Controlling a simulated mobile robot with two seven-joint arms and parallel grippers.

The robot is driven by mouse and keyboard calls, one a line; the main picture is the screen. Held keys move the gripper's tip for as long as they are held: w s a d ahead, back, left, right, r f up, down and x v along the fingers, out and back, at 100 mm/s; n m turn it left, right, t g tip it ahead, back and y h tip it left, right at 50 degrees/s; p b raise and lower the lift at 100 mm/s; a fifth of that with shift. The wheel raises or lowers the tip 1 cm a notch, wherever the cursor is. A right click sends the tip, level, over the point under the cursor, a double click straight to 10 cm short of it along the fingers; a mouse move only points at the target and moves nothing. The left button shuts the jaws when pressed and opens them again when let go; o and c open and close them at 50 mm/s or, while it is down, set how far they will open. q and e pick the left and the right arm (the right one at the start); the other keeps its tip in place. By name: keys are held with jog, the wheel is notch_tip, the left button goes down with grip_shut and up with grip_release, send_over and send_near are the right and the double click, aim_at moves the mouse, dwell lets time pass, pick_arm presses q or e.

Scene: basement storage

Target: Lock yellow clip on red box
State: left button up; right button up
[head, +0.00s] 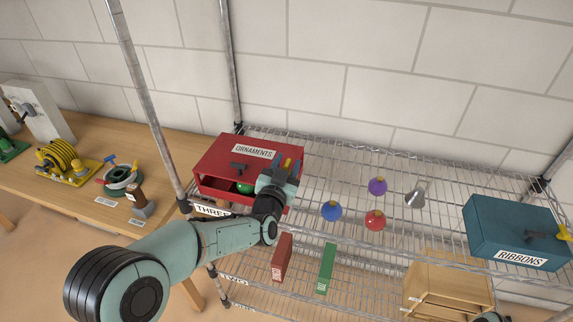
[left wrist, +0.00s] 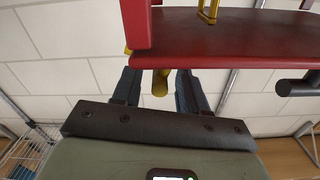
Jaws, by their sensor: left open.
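The red box (head: 213,160), labelled ORNAMENTS, stands at the left end of the wire shelf. A dark opening shows at its front, with a green ball (head: 244,188) inside. My left gripper (head: 288,165) is at the box's right side, fingers pointing to the wall. In the left wrist view the yellow clip (left wrist: 160,83) lies between the two open fingers, close to the red box (left wrist: 235,40); I cannot tell if they touch it. The gripper hides the clip's side in the head view.
Purple (head: 377,186), blue (head: 331,211) and red (head: 375,220) ornaments and a silver cone (head: 415,197) lie on the shelf to the right. A teal RIBBONS box (head: 490,225) stands at the far right. A metal post (head: 150,100) rises left of the red box.

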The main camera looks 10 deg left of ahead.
pick_arm(q)
grip_shut()
jog(key=n+b, duration=0.1)
jog(key=b, duration=0.2)
jog(key=a+f+n+b, duration=0.1)
jog(key=n+b, duration=0.1)
jog(key=b, duration=0.1)
jog(key=shift+f+n, duration=0.25)
jog(key=shift+n, duration=0.05)
jog(key=shift+n+b, duration=0.6)
jog(key=shift+b, duration=0.05)
grip_release()
